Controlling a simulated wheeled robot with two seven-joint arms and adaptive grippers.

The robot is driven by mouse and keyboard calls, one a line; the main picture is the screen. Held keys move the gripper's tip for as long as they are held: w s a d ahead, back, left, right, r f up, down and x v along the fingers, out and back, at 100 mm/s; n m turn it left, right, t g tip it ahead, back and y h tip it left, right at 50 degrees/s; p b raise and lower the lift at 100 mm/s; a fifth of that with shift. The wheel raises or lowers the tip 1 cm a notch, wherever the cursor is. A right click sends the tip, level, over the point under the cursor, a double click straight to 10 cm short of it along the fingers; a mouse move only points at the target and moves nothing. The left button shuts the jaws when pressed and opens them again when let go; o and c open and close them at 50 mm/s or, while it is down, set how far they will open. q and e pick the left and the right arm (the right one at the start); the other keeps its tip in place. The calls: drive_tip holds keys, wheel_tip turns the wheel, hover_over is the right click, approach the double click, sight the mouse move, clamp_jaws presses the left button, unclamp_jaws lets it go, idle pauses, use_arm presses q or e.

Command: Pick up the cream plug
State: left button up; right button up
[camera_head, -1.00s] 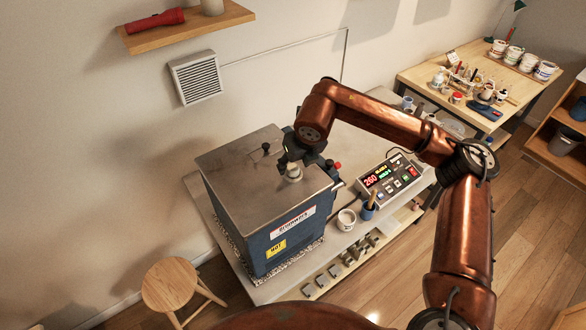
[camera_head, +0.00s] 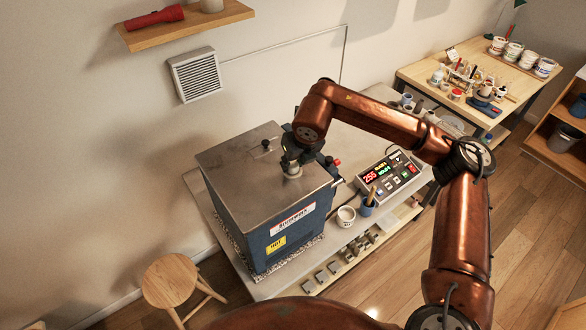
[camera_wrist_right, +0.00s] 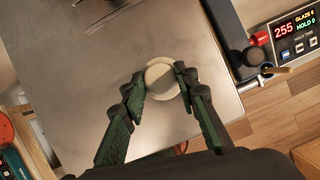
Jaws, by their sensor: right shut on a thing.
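The cream plug (camera_head: 292,171) sits on the metal lid of the blue kiln (camera_head: 262,245), near the lid's right edge. In the right wrist view the plug (camera_wrist_right: 162,80) is a round, pale disc. My right gripper (camera_head: 291,163) comes down over the plug from above. In the right wrist view its green-padded fingers (camera_wrist_right: 161,88) stand on either side of the plug and are shut on it. I cannot tell whether the plug is clear of the lid. My left gripper is not in view.
Right of the kiln are a controller (camera_head: 388,176) reading 255, a white cup (camera_head: 346,216) and a blue brush pot (camera_head: 367,206). A wooden stool (camera_head: 171,281) stands front left.

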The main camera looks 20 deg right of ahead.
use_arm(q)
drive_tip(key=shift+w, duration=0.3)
use_arm(e)
drive_tip(key=shift+r, duration=0.15)
